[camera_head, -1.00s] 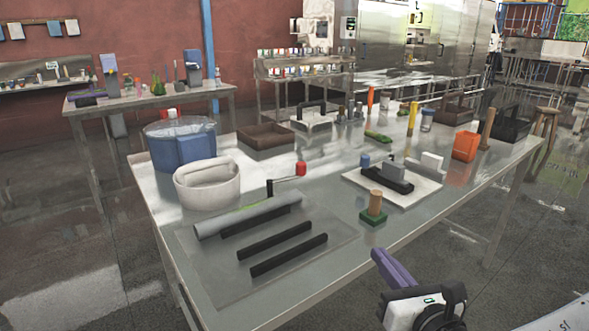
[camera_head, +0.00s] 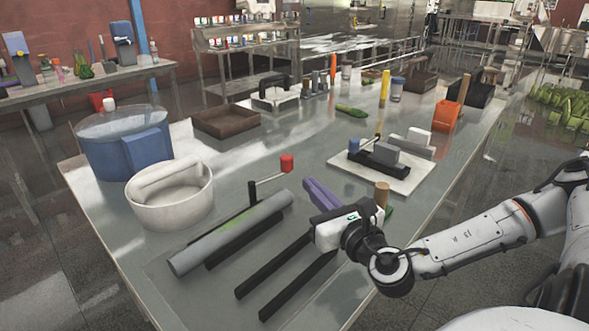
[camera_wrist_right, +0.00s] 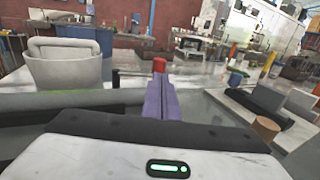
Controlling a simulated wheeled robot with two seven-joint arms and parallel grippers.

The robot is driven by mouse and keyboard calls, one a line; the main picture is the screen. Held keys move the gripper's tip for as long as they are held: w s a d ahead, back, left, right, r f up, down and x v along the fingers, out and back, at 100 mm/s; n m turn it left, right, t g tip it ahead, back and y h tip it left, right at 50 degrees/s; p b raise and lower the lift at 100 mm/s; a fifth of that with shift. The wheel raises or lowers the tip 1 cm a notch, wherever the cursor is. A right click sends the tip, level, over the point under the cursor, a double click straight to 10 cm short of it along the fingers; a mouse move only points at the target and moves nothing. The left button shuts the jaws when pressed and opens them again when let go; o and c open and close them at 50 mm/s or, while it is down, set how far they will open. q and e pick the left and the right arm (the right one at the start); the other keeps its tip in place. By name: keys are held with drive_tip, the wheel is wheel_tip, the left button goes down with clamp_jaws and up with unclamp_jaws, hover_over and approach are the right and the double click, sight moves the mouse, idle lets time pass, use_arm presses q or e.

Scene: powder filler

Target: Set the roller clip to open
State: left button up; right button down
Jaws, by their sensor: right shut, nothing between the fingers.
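A grey roller (camera_head: 230,232) lies on a flat grey sheet at the near left of the table, with a black bar beside it. A black post with a thin crank arm and a red knob (camera_head: 287,163) stands behind the roller. I cannot tell which part is the clip or its setting. My right gripper (camera_head: 308,183) has purple fingers, shut and empty, above the table just right of the roller's far end and nearer than the knob. In the right wrist view, the red knob (camera_wrist_right: 159,65) shows just beyond the fingertips. My left gripper is out of view.
Two black bars (camera_head: 273,263) lie right of the roller, partly under my right gripper. A white tub (camera_head: 170,205) and a blue lidded pot (camera_head: 105,150) stand to the left. A white board with blocks (camera_head: 402,182) lies right of the knob.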

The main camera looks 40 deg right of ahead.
sight(290, 163)
drive_tip(key=x, duration=0.7)
drive_tip(key=shift+w+d, duration=0.1)
drive_tip(key=shift+w, duration=0.2)
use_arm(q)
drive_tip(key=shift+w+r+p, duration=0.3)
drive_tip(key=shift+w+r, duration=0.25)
use_arm(e)
drive_tip(key=shift+w+d, duration=0.1)
drive_tip(key=shift+w, duration=0.3)
